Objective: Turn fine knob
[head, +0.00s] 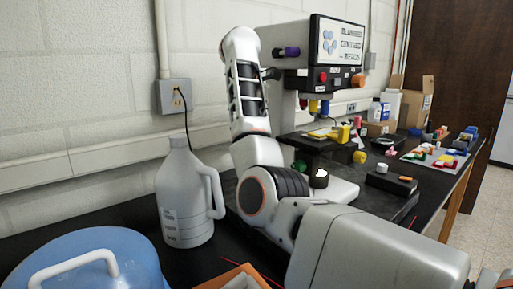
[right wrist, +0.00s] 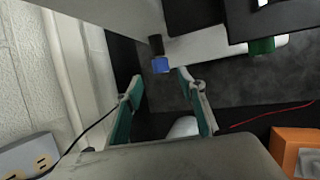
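A microscope-like instrument with a screen (head: 340,45) stands on the black bench in the head view; its small text seems to begin "blurred". It has a purple knob (head: 291,51) and a green knob (head: 299,166); the green knob also shows in the right wrist view (right wrist: 262,46). A blue knob (right wrist: 160,65) on a dark shaft shows in the right wrist view. I cannot tell which knob is the fine one. My right gripper (right wrist: 160,78) is open, its fingertips apart on either side just short of the blue knob. In the head view my right arm hides it. My left gripper is not in view.
A white jug (head: 183,200) stands left of my right arm, near the wall. A blue-lidded container (head: 125,240) is at the front left. An orange box (right wrist: 296,150) and a red wire (right wrist: 270,115) lie on the bench. Boxes and small parts fill the right side.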

